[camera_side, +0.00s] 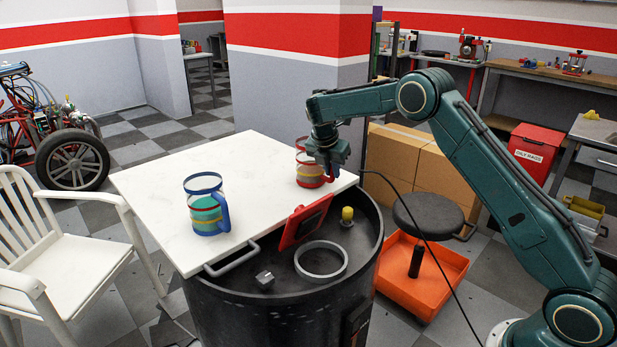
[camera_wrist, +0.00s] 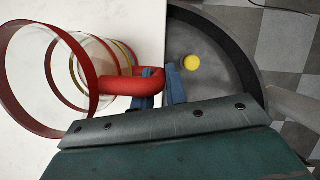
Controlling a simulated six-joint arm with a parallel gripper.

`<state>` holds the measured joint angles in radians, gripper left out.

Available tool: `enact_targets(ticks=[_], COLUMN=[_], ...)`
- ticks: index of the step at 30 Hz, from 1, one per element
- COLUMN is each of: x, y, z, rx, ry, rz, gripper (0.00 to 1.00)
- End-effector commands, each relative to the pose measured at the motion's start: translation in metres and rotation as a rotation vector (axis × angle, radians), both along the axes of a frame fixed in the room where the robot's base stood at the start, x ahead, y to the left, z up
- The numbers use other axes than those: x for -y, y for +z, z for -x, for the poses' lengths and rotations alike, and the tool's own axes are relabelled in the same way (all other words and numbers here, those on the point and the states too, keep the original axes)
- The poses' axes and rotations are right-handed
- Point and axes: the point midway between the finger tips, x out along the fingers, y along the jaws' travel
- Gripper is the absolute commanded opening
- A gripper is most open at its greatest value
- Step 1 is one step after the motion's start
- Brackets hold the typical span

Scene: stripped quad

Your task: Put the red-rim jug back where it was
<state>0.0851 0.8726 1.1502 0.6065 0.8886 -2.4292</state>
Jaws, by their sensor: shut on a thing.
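The red-rim jug (camera_side: 308,172) is at the right edge of the white board, partly hidden by my gripper (camera_side: 329,158). It looks upright, and I cannot tell whether its base touches the board. In the wrist view, the jug (camera_wrist: 62,70) is clear-walled with red and yellowish bands. My gripper (camera_wrist: 158,86) is shut on its red handle, with blue fingers on both sides. A blue-rim jug (camera_side: 206,205) with a blue handle and coloured bands stands upright on the left part of the board.
The white board (camera_side: 240,155) covers part of a dark drum (camera_side: 290,315); its middle is clear. In the drum's open part are a grey ring (camera_side: 321,262), a yellow-topped knob (camera_side: 347,215) and a tilted red panel (camera_side: 303,222). A white chair (camera_side: 60,240) stands left.

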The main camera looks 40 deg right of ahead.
Motion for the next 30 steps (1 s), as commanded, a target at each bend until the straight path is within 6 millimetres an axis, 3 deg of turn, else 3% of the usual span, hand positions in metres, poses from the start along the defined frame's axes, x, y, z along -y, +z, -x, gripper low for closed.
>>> enact_targets(ticks=[15,16,19,30], x=[0.0002,0.0,0.0001,-0.0001], y=[-0.0059,-0.0068,-0.0066,-0.0048], z=[-0.0007,-0.0002,-0.0002,-0.0003], rx=[0.004,0.001,0.001,0.002], ry=[-0.001,-0.001,-0.001,0.0], rz=[0.001,0.0,0.0,-0.001], gripper=[0.0,0.18,0.36,0.36])
